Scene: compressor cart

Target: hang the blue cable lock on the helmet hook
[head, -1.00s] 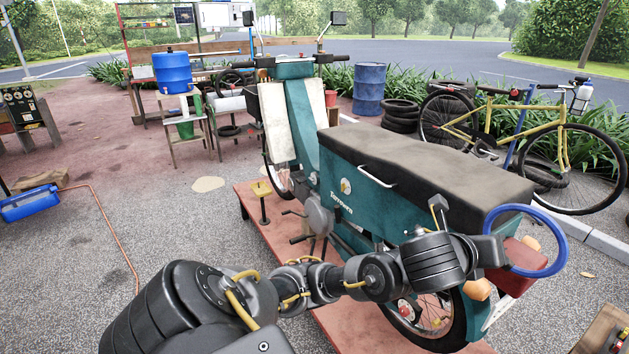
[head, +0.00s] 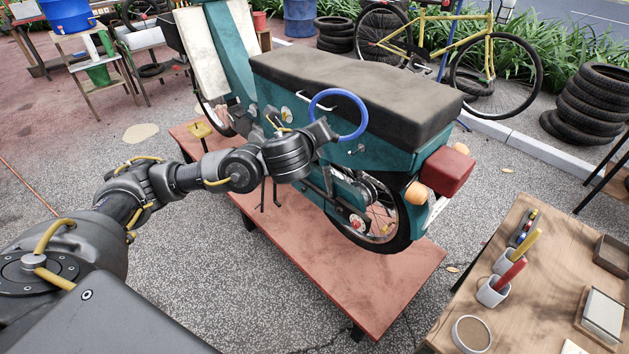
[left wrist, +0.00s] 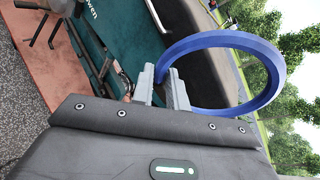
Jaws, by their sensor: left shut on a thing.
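The blue cable lock (head: 365,118) is a closed ring. My left gripper (head: 332,131) is shut on its near edge and holds it up beside the motorcycle's (head: 385,160) dark seat (head: 385,85). In the left wrist view, the fingers (left wrist: 164,88) pinch the ring (left wrist: 281,72), which extends to the right. A small metal piece, possibly the helmet hook (head: 359,148), shows on the teal side panel just below the ring; its shape is too small to tell. The ring appears apart from it. My right gripper is not in view.
The motorcycle stands on a low red platform (head: 390,290). A wooden table (head: 540,290) with pen cups and a tray is at the lower right. A chrome grab handle (head: 316,101) sits along the seat side. Stacked tires (head: 590,100) stand at the right.

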